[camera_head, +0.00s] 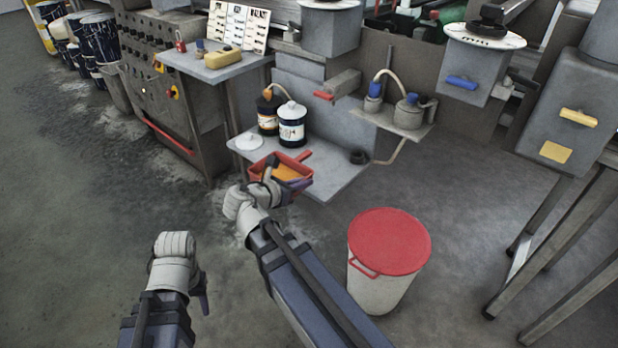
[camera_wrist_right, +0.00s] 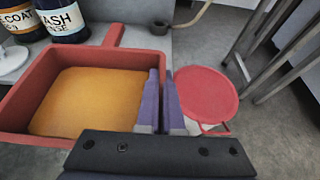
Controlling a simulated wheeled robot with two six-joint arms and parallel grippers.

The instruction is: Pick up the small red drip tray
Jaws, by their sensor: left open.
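The small red drip tray (camera_head: 302,158) holds an orange layer and is at the front edge of the low grey shelf (camera_head: 335,178). In the right wrist view the tray (camera_wrist_right: 22,100) fills the left side, its handle pointing away. My right gripper (camera_head: 298,185) is at the tray's near right side. In the wrist view its two purple fingers (camera_wrist_right: 162,100) stand close together on either side of the tray's right wall, shut on it. Whether the tray touches the shelf is hidden. My left gripper (camera_head: 204,300) is open and empty, low over the floor.
A red-lidded bin (camera_head: 389,247) stands on the floor at right. Table legs (camera_head: 560,235) are further right.

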